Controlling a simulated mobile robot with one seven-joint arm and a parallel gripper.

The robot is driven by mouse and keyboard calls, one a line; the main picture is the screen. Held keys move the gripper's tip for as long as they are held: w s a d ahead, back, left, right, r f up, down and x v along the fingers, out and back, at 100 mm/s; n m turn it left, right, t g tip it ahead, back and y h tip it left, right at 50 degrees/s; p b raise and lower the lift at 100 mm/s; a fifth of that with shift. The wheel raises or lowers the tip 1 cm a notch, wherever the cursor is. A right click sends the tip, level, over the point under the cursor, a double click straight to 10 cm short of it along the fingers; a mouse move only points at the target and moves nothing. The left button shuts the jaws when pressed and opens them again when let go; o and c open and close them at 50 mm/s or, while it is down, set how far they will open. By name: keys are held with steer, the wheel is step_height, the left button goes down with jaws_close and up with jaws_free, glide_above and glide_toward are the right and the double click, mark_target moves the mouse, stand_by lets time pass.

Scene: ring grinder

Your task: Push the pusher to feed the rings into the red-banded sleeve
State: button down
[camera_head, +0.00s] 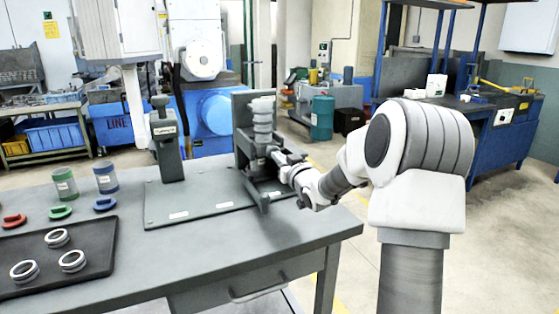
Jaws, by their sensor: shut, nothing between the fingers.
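A dark grey feeder fixture (243,112) stands on the plate on the table, with an upright ribbed grey stack (262,122) at its front. My gripper (277,157) is shut and empty at the lower right of this stack, close to the fixture. I cannot tell whether it touches anything. A dark slanted bar (257,190) sticks out of the fixture toward the table's front edge; I cannot tell if it is the pusher. No red-banded sleeve can be made out; my gripper and the fixture hide part of that area.
A green-banded sleeve (64,184) and a blue-banded sleeve (106,178) stand at the left. Red (14,221), green (60,212) and blue (105,204) pieces lie before them. A black tray (100,236) holds three metal rings. A labelled post (167,145) stands left of the fixture.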

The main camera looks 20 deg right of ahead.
stand_by(0.4)
steer(key=s, duration=0.6)
steer(key=shift+s+b, duration=0.25)
steer(key=shift+b, duration=0.2)
steer(key=shift+s+d, duration=0.1)
steer(key=s, duration=0.4)
steer(key=shift+s+d, duration=0.1)
steer(key=shift+s, duration=0.3)
stand_by(0.4)
stand_by(0.8)
